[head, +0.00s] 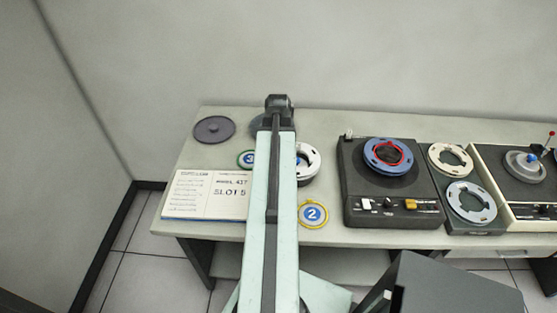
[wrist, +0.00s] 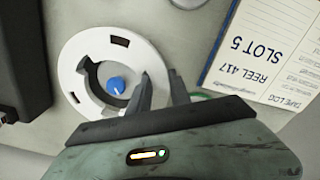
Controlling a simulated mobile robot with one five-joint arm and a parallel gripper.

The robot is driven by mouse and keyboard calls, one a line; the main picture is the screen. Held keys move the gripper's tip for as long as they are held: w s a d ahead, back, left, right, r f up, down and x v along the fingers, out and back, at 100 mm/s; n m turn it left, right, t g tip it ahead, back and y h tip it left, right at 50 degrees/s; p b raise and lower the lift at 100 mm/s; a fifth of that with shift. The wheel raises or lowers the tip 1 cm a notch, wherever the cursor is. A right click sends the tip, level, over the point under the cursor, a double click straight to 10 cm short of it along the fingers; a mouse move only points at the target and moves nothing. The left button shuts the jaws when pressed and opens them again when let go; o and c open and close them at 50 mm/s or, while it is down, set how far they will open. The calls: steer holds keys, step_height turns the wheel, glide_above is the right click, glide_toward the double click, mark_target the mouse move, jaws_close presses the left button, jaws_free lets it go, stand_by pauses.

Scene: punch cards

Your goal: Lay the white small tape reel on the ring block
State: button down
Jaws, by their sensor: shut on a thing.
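The white small tape reel (wrist: 72,55) is a flat white ring with dark slots and an open centre in the wrist view. In the head view it shows partly behind my arm (head: 309,169). My gripper (wrist: 161,88) is shut on its rim, with one finger over the open centre and the other outside. A small blue piece with a white mark (wrist: 116,85) shows through the centre. No block is clearly marked as the ring block; a dark block (head: 454,226) right of the tape deck bears a cream ring and a pale blue-white ring.
A dark tape deck (head: 358,211) with a blue reel (head: 375,147) stands right of my arm. An open log (head: 190,207) lies left, near a green-rimmed disc (head: 247,158) and a dark disc (head: 214,129). A yellow-rimmed disc (head: 313,214) lies near the front edge.

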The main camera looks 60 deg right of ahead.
steer(key=shift+f, duration=0.2)
stand_by(0.5)
steer(key=shift+f+b, duration=0.35)
steer(key=shift+b, duration=0.15)
steer(key=shift+f+b, duration=0.85)
steer(key=c, duration=1.1)
jaws_free()
steer(key=shift+c, duration=0.3)
steer(key=c, duration=0.3)
steer(key=shift+s+r, duration=0.1)
steer(key=shift+r, duration=0.05)
